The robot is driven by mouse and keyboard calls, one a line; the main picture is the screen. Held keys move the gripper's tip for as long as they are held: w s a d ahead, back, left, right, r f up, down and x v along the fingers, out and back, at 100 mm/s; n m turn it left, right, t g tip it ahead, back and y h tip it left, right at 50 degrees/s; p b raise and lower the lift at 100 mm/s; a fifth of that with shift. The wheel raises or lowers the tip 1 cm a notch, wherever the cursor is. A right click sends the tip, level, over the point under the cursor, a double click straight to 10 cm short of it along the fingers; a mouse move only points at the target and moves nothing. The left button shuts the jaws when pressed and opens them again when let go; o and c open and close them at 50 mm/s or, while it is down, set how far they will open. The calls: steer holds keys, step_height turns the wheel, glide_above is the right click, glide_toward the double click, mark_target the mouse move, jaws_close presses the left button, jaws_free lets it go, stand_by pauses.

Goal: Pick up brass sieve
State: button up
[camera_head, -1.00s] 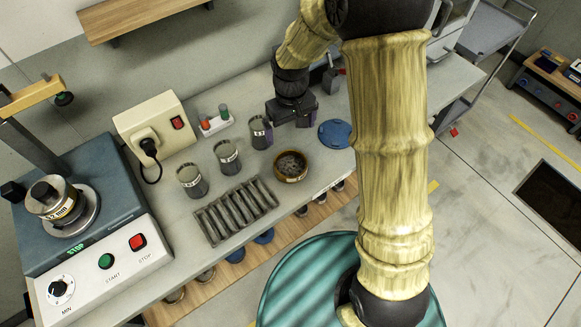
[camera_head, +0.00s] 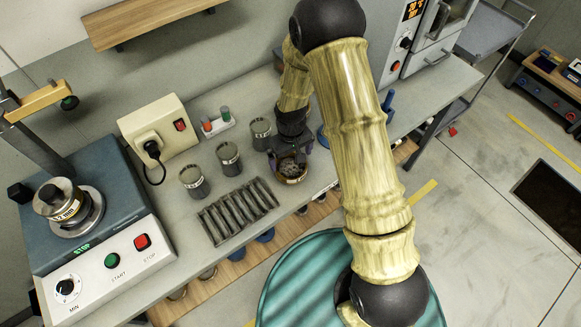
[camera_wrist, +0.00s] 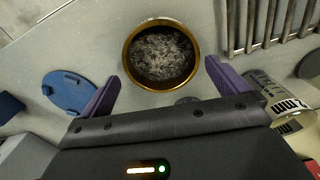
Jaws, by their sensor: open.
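The brass sieve (camera_head: 291,171) is a round, gold-rimmed pan with dark grey, grainy material inside. It sits on the grey bench near its front edge, and my gripper partly covers it in the head view. In the wrist view the brass sieve (camera_wrist: 161,54) shows whole, just ahead of the fingertips. My gripper (camera_wrist: 160,80) is open with two purple fingers, one on each side of the sieve's near part. In the head view my gripper (camera_head: 290,158) is above the sieve's far side. I cannot tell whether the fingers touch it.
A metal rack (camera_head: 238,211) lies left of the sieve. Several metal cups, one of them a cup (camera_head: 260,132), stand behind it. A blue lid (camera_wrist: 69,92) lies to the other side. The shaker machine (camera_head: 90,215) is at the far left.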

mark_target(290, 168)
steer(key=shift+f, duration=0.1)
steer(key=shift+s+f+p, duration=0.15)
steer(key=shift+f+p, duration=0.5)
steer(key=shift+f, duration=0.15)
steer(key=shift+f+p, duration=0.5)
steer(key=shift+f, duration=1.3)
steer(key=shift+c, duration=0.4)
steer(key=c, duration=0.7)
